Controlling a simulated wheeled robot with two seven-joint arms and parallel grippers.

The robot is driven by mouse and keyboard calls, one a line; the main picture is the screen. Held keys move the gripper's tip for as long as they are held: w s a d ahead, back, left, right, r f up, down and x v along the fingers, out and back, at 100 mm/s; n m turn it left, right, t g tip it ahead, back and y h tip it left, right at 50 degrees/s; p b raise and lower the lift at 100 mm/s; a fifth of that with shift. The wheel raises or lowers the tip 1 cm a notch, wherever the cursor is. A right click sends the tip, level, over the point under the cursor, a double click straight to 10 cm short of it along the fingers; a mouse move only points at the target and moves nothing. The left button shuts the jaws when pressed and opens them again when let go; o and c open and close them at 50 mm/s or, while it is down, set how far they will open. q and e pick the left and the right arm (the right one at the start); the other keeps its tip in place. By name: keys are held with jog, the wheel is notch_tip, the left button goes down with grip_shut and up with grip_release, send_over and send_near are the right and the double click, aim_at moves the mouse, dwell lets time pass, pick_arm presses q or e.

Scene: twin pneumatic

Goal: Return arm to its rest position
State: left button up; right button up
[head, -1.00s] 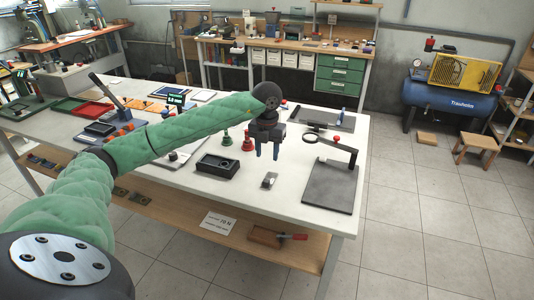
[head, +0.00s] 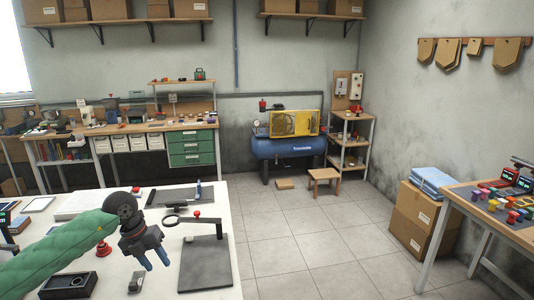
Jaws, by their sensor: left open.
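My left arm, in a green padded sleeve, reaches in from the lower left of the head view. My left gripper (head: 153,262) hangs above the white table (head: 228,215), fingers pointing down. Its two bluish fingertips are apart, with nothing seen between them. The gripper is left of the dark plate of a stand with a magnifier ring (head: 170,220). A small metal block (head: 136,282) lies on the table below and left of the fingers. My right gripper is not in the picture.
A black tray (head: 68,285) and a red knobbed piece (head: 103,249) are near the arm. A blue compressor (head: 290,147), a wooden stool (head: 323,180) and cardboard boxes (head: 420,212) stand beyond. A second table (head: 460,199) is at right.

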pick_arm(q)
jog(key=s+d+f+m+h, duration=0.15)
jog(key=d+h, duration=0.35)
jog(key=d, duration=0.6)
jog(key=s+d+r+n+t+h, duration=0.4)
jog(key=d+r+n+t+h, duration=0.55)
jog(key=d, duration=0.35)
jog(key=s+a+f+n+t+y, duration=0.25)
jog(key=a+f+n+y, duration=0.4)
jog(key=n+y, duration=0.35)
jog(key=s+a+f+n+t+y, duration=0.2)
jog(key=a+f+n+t+y, duration=0.25)
jog(key=f+n+y, duration=0.55)
jog(key=s+f+n+g+h, duration=0.1)
jog(key=s+f+n+g, duration=0.1)
jog(key=s+f+g, duration=0.45)
jog(key=s+f+n+g+h, duration=0.1)
jog(key=s+f+g, duration=0.2)
jog(key=s, duration=0.7)
jog(key=s+f+n+g, duration=0.2)
jog(key=s+f+g, duration=0.25)
jog(key=s, duration=0.35)
jog(key=s+d+f+g, duration=0.1)
jog(key=s+f, duration=0.1)
jog(key=f, duration=1.9)
jog(key=s+d+f, duration=0.2)
jog(key=s+f, duration=0.1)
jog(key=f, duration=1.8)
jog(key=shift+s+g+h, duration=0.3)
jog(key=shift+g+h, duration=0.05)
